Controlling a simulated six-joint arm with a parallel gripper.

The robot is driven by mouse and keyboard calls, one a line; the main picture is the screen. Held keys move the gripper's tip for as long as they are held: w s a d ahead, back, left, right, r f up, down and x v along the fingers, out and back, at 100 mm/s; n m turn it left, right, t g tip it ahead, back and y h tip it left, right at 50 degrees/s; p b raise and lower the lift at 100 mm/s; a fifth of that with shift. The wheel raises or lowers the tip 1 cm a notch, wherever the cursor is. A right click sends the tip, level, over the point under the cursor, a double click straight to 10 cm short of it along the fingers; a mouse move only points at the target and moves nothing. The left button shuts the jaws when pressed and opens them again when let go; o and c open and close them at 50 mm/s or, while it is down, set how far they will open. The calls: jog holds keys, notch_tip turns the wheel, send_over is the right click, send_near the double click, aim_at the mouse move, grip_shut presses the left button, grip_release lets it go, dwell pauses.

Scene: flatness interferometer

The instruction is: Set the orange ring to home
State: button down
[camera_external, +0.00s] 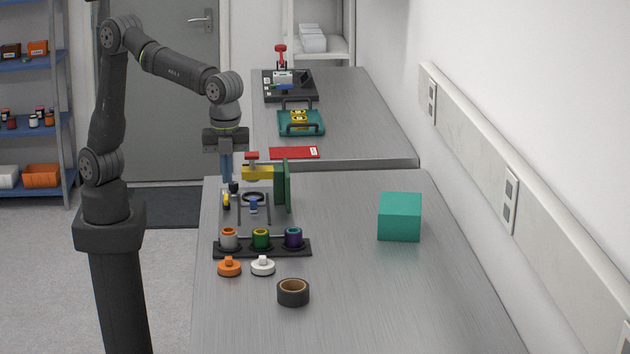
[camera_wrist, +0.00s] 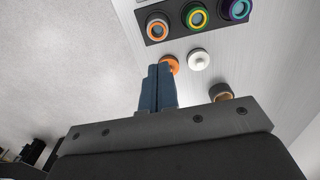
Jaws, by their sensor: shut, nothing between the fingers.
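The orange ring (camera_external: 228,231) is around the top of a grey cylinder at the left end of a black rack (camera_external: 300,250); it also shows in the wrist view (camera_wrist: 150,22). A green-and-yellow ringed cylinder (camera_external: 261,238) and a purple-and-blue one (camera_external: 293,237) stand beside it. No home mark can be made out. My gripper (camera_external: 228,181) points down above the bench's left edge, behind the rack and apart from the ring. Its blue fingers (camera_wrist: 158,68) are together and empty in the wrist view.
An orange knobbed cap (camera_external: 229,268), a white cap (camera_external: 263,266) and a tape roll (camera_external: 293,292) lie in front of the rack. An instrument with a green upright plate (camera_external: 288,186) stands behind it. A teal box (camera_external: 400,217) is at right.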

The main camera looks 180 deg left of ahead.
aim_at(228, 230)
notch_tip(228, 230, down, 12)
jog(key=shift+f, duration=0.25)
dwell(0.3)
jog(key=shift+s+d+f, duration=0.1)
jog(key=shift+f, duration=0.5)
jog(key=shift+s+d+f, duration=0.1)
jog(key=shift+f, duration=0.45)
notch_tip(228, 230, up, 16)
jog(key=shift+w+a+f, duration=0.2)
jog(key=shift+f, duration=0.05)
